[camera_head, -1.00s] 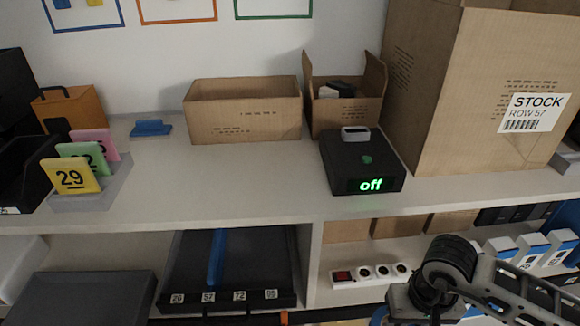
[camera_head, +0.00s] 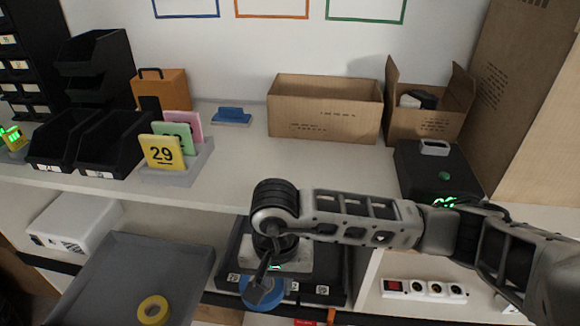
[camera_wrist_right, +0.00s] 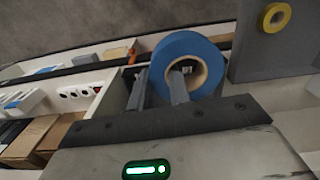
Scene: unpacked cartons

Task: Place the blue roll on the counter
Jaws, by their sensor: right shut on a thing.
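The blue roll (camera_head: 250,298) hangs at the end of my right arm, below and in front of the counter edge. My right gripper (camera_head: 266,272) is shut on it. In the right wrist view the blue roll (camera_wrist_right: 205,47) is a ring with a pale core, and one finger of the right gripper (camera_wrist_right: 160,82) passes into its hole. The counter (camera_head: 240,165) is the pale upper shelf, with bare room in its middle. My left gripper is not in view.
A yellow roll (camera_head: 152,310) lies in a grey tray (camera_head: 140,265) on the lower shelf.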

